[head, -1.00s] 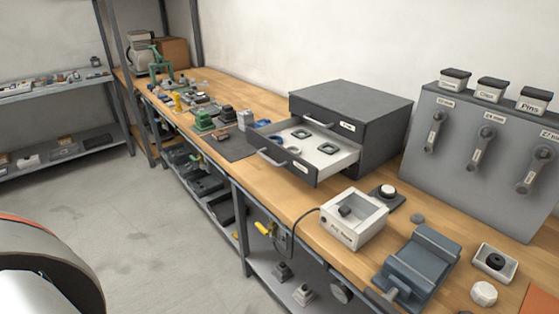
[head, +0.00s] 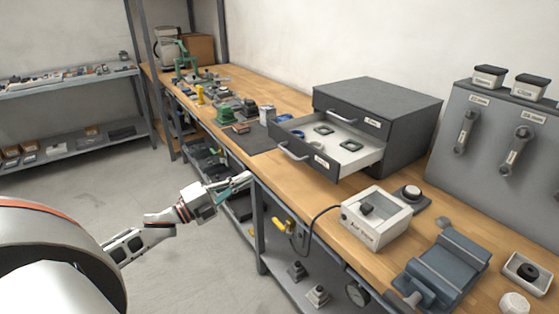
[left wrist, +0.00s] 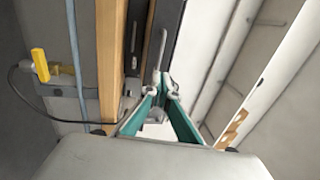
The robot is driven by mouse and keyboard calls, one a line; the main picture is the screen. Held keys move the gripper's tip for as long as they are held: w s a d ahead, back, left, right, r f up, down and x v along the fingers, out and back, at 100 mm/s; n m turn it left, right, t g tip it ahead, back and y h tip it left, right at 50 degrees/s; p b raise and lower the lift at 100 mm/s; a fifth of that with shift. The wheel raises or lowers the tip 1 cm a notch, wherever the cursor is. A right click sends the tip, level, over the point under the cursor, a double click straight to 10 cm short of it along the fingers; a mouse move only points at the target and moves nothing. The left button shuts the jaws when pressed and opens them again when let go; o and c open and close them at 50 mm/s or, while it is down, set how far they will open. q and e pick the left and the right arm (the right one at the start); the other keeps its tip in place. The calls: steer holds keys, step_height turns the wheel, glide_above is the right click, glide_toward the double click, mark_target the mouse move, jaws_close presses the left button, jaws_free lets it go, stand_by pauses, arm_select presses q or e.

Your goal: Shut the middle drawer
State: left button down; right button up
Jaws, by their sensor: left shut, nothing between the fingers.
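A dark grey drawer cabinet (head: 385,100) stands on the workbench. Its top drawer is shut. The drawer below it (head: 322,161) is pulled well out, with its light handle (head: 293,152) facing the aisle. Small dark square parts lie in its white inside. My left gripper (head: 247,177) is shut and empty, in front of the bench edge, left of and apart from the open drawer. In the left wrist view its green fingers (left wrist: 160,90) meet at the tips, near a dark panel with a light handle (left wrist: 162,48). My right gripper is out of view.
A white box with a window (head: 375,218) and a blue-grey vise (head: 445,268) stand on the bench right of the drawer. A dark mat (head: 250,138) lies left of it. A yellow-handled valve (head: 280,226) sits under the bench edge. The aisle floor is clear.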

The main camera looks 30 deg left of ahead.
arm_select(q)
glide_toward(288, 154)
steer(key=x, duration=0.5)
steer(key=shift+w+p, duration=0.15)
steer(key=shift+p, duration=0.15)
steer(key=shift+w+d+r, duration=0.1)
steer(key=shift+w+d, duration=0.15)
steer(key=shift+w, duration=0.4)
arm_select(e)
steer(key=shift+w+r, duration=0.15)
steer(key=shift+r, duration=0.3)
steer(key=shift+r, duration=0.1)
